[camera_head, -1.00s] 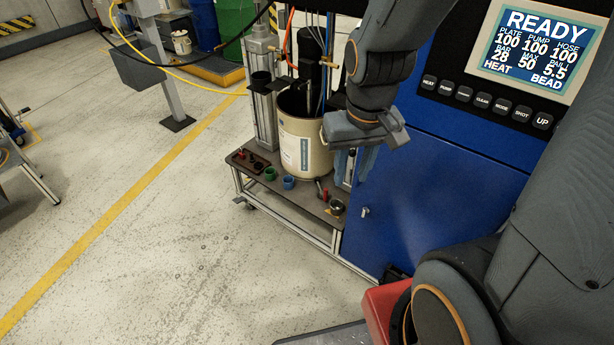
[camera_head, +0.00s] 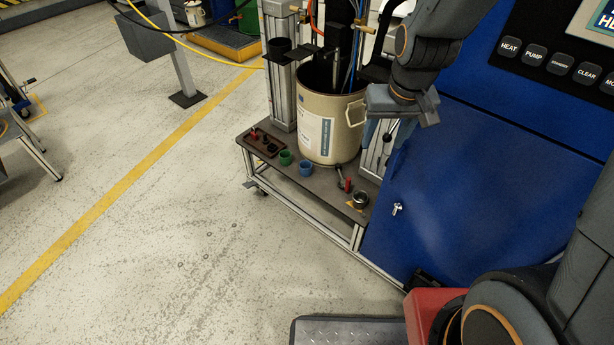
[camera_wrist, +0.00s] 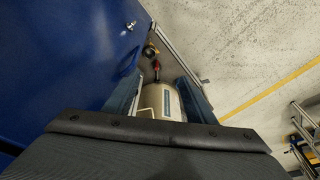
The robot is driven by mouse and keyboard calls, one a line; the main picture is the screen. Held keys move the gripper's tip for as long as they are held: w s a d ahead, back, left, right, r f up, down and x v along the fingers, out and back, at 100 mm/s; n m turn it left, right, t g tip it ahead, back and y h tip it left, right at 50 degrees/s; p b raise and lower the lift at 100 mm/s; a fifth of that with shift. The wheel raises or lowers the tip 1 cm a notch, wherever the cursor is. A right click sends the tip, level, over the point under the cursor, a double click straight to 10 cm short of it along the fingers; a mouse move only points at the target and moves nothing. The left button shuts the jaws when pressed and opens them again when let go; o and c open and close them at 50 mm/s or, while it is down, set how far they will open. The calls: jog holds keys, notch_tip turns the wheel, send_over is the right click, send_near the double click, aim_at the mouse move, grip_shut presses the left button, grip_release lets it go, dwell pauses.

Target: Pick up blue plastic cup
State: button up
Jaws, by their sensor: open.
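The small blue plastic cup (camera_head: 305,168) stands upright on the low grey bench (camera_head: 322,203), in front of the beige drum (camera_head: 342,135). A green cup (camera_head: 285,157) stands just left of it. My gripper (camera_head: 388,135) is above the bench's right end, beside the blue cabinet, up and to the right of the blue cup and apart from it. In the wrist view, the two blue-grey fingers of my gripper (camera_wrist: 160,90) are spread with nothing held between them. The beige drum (camera_wrist: 160,101) shows beyond them. I cannot make out the blue cup in the wrist view.
A dark tray with small red-handled items (camera_head: 262,143) lies on the bench's left end. A red-handled tool (camera_head: 347,184) and a metal cup (camera_head: 360,200) are right of the blue cup. The blue cabinet (camera_head: 470,195) bounds the right.

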jog(key=w+a+f+t+b, duration=0.1)
jog(key=w+a+f+b, duration=0.2)
jog(key=w+f+b, duration=0.3)
jog(key=w+a+f+n+b, duration=0.1)
jog(key=w+a+f+b, duration=0.2)
jog(key=w+f, duration=0.3)
jog(key=w+a+f+t+b, duration=0.1)
jog(key=w+a+f+b, duration=0.3)
jog(key=f, duration=0.4)
jog(key=n+t+y+b, duration=0.1)
jog(key=n+y+b, duration=0.1)
jog(key=b, duration=1.1)
send_near(304, 168)
jog(key=b+x, duration=0.3)
jog(key=x, duration=0.2)
jog(key=shift+w+a+f, duration=0.1)
jog(key=shift+w+f, duration=0.1)
jog(key=shift+f, duration=0.15)
jog(key=c, duration=0.8)
jog(key=shift+o, duration=0.2)
jog(key=shift+s+r, duration=0.1)
jog(key=shift+r, duration=0.1)
